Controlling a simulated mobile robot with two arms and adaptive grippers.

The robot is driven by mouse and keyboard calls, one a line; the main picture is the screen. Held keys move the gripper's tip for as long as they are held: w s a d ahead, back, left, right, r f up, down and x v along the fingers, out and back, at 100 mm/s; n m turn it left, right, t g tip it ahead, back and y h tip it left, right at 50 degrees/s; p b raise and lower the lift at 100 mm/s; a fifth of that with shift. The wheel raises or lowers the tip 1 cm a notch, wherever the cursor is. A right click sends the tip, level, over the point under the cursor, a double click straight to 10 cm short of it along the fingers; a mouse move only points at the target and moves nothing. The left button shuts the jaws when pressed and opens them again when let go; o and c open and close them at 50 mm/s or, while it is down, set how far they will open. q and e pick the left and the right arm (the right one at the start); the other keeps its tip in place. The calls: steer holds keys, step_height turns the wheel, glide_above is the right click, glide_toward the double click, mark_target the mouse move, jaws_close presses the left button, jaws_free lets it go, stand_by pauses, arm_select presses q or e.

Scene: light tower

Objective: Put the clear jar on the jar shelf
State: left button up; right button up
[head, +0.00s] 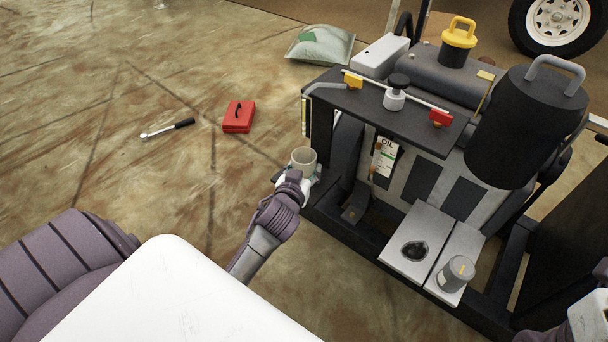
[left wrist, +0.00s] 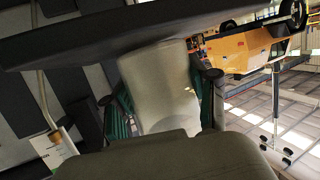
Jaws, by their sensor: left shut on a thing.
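The clear jar (head: 303,158) is a pale, see-through cylinder with an open top, upright at the left side of the dark machine. My left gripper (head: 299,181) is shut on it, low on its body. In the left wrist view the jar (left wrist: 158,84) stands between the green-padded fingers of the gripper (left wrist: 162,100). A dark slab (left wrist: 100,32) crosses the top of that view, in front of the jar's far end. No surface is clearly marked as the jar shelf; the machine has a dark top panel (head: 428,132) and a low pale ledge (head: 424,228).
A grey lidded canister (head: 456,273) stands on the ledge's right part. A red box (head: 238,116), a wrench (head: 168,129) and a sack (head: 320,45) lie on the open floor.

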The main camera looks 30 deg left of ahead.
arm_select(q)
steer(key=shift+f, duration=0.1)
steer(key=o, duration=1.2)
steer(key=shift+f, duration=0.1)
steer(key=shift+c, duration=0.2)
